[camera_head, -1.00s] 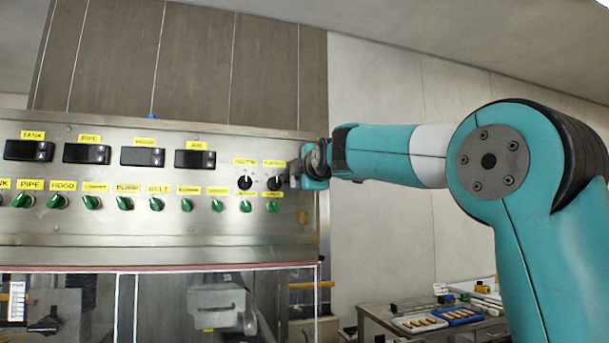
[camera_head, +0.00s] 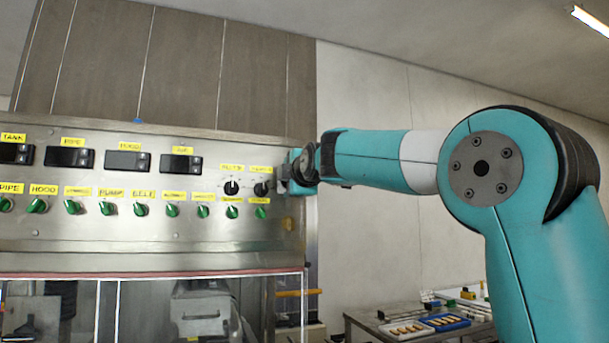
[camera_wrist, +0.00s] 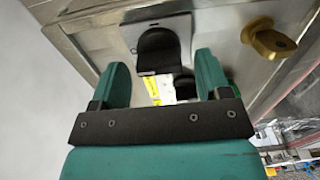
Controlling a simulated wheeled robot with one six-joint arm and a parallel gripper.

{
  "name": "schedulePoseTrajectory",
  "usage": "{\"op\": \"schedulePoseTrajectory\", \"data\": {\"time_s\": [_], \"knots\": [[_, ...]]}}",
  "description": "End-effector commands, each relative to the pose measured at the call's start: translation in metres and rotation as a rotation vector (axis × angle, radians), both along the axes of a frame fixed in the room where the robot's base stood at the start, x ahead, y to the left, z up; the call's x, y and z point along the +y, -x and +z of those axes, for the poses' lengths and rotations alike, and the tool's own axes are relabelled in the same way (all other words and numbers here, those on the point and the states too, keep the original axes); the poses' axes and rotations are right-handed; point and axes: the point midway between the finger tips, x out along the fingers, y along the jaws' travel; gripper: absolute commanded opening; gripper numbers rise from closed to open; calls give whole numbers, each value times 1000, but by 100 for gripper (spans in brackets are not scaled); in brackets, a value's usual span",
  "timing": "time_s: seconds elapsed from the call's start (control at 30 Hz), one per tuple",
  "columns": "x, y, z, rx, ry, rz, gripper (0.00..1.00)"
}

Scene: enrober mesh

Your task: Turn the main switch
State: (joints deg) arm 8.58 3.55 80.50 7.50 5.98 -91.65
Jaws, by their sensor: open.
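In the wrist view a large black rotary knob (camera_wrist: 158,50) stands on a square plate on the metal panel, between and just beyond my fingertips. No readable label marks it as the main switch. My gripper (camera_wrist: 161,66) is open, with one teal finger on each side of the knob; I cannot tell whether they touch it. In the head view my gripper (camera_head: 285,180) is at the panel's right edge, beside a smaller black knob (camera_head: 261,189), and hides what lies behind it.
The steel control panel (camera_head: 130,236) carries a row of green knobs, dark displays and yellow labels. A brass-coloured knob (camera_wrist: 268,38) sits right of the gripper in the wrist view. A table (camera_head: 362,325) with trays stands at lower right.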

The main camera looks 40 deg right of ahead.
Motion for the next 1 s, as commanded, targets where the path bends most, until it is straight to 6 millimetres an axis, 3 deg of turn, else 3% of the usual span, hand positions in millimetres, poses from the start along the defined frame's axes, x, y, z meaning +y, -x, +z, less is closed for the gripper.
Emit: {"op": "schedulePoseTrajectory", "data": {"time_s": [0.57, 0.8, 1.0], "knots": [[39, 134, -4, -5, -1, 4, 70], [45, 153, -3, -2, 2, 1, 70], [45, 158, -1, -1, 0, 1, 70]]}}
